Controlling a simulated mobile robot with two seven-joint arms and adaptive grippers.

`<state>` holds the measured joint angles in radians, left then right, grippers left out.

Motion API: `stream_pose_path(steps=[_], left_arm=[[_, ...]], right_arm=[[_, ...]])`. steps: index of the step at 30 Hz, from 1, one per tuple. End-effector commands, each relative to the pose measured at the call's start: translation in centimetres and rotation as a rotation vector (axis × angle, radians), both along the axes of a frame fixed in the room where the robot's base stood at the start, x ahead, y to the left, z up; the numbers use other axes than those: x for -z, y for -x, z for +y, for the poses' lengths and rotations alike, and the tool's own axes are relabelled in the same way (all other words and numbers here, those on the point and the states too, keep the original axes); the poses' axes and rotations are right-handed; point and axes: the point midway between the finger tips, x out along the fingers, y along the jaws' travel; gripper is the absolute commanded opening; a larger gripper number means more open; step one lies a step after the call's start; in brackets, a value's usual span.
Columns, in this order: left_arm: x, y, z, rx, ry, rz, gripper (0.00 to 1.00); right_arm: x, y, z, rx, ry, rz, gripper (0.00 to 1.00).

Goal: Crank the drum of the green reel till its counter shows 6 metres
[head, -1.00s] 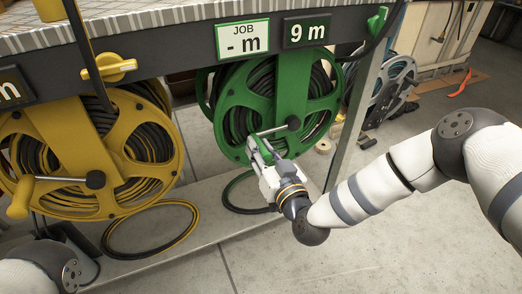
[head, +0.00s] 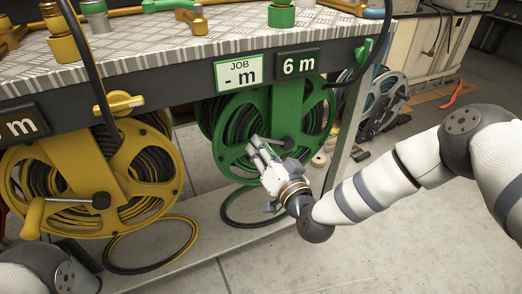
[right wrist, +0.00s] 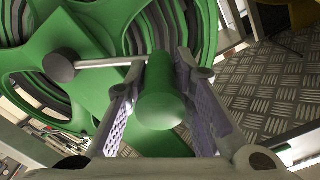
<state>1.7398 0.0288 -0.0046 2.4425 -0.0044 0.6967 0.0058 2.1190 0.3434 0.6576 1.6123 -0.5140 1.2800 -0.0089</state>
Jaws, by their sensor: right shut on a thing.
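The green reel (head: 297,111) hangs under the bench with dark hose wound on its drum. Its counter (head: 298,65) reads 6 m. A job card (head: 239,73) beside the counter reads "JOB - m". My right gripper (head: 256,146) is at the front of the green reel. In the right wrist view its two fingers are shut on the green crank handle (right wrist: 161,95), one on each side. The crank arm (right wrist: 110,63) runs left from the handle to a dark hub (right wrist: 60,66). My left gripper is out of view.
A yellow reel (head: 155,160) with its own crank grip (head: 33,217) and yellow valve lever (head: 120,102) hangs at left. A bench leg (head: 352,130) stands right of the green reel. Hose loops (head: 150,243) lie on the shelf below. The floor at lower right is clear.

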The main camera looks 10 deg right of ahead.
Motion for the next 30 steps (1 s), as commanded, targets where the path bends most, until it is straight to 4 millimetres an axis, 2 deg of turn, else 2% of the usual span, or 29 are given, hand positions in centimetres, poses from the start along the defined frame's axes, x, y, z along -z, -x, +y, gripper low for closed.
stream_pose_path(steps=[11, 12, 14, 24, 26, 30], left_arm=[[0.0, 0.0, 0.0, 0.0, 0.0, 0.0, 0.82], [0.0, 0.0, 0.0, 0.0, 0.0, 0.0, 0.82], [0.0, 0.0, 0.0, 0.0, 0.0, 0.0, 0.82], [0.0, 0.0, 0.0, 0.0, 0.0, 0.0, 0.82], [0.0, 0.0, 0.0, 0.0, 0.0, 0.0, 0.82], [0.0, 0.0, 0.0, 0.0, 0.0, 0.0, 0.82]], right_arm=[[-0.2, -0.1, 0.0, 0.0, 0.0, -0.006, 0.0], [-0.2, -0.1, 0.0, 0.0, 0.0, -0.006, 0.31], [-0.2, -0.1, 0.0, 0.0, 0.0, -0.006, 0.43], [-0.1, 0.3, -0.1, 0.0, 0.001, -0.002, 0.43], [0.0, 1.1, -0.3, -0.001, 0.001, 0.0, 0.43], [0.0, 4.6, -1.2, -0.002, 0.001, 0.002, 0.43]])
